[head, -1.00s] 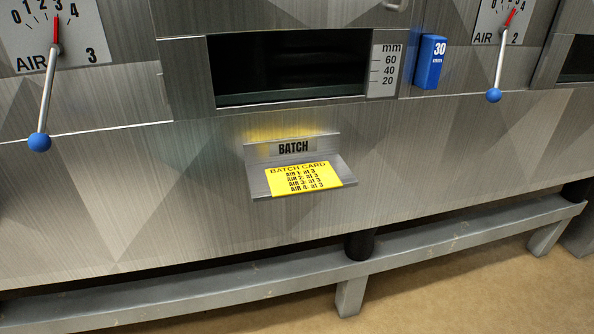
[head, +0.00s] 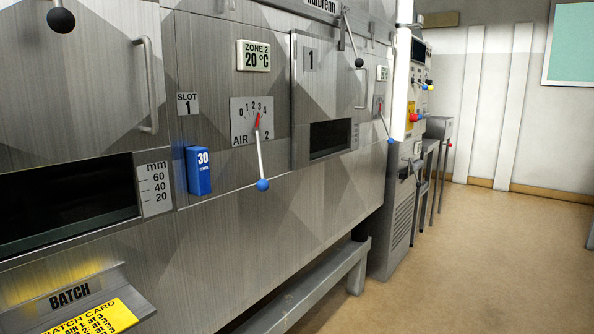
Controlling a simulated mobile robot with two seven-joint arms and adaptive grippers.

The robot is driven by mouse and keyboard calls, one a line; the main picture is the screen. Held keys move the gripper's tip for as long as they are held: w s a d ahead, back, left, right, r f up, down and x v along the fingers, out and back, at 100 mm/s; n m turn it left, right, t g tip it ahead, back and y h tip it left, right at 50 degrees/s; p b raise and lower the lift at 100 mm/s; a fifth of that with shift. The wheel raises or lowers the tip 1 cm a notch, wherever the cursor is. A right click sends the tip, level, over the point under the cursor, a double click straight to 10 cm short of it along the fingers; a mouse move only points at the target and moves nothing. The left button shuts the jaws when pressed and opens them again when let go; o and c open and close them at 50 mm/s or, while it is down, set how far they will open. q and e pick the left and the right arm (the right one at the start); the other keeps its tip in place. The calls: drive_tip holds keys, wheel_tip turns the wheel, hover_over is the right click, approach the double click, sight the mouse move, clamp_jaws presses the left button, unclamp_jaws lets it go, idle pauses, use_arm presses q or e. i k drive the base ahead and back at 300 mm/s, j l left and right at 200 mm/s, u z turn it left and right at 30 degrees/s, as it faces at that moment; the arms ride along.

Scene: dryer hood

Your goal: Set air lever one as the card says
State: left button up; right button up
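Farther right along the machine, a small dial plate (head: 378,104) has another lever with a blue ball (head: 391,141). Its number and scale are too small to read, so I cannot tell whether it is air lever one. Neither of my grippers is in view.
A blue block marked 30 (head: 198,170) hangs on the panel beside the mm scale (head: 154,188). A control cabinet (head: 408,105) stands beyond the machine. The machine's grey base rail (head: 318,290) runs along the floor. Brown floor (head: 455,265) to the right is clear.

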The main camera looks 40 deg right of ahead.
sight(391, 140)
drive_tip(key=z, duration=1.75)
drive_tip(key=i+l, duration=0.1)
drive_tip(key=i, duration=0.25)
drive_tip(key=i+l, duration=0.15)
drive_tip(key=i, duration=0.2)
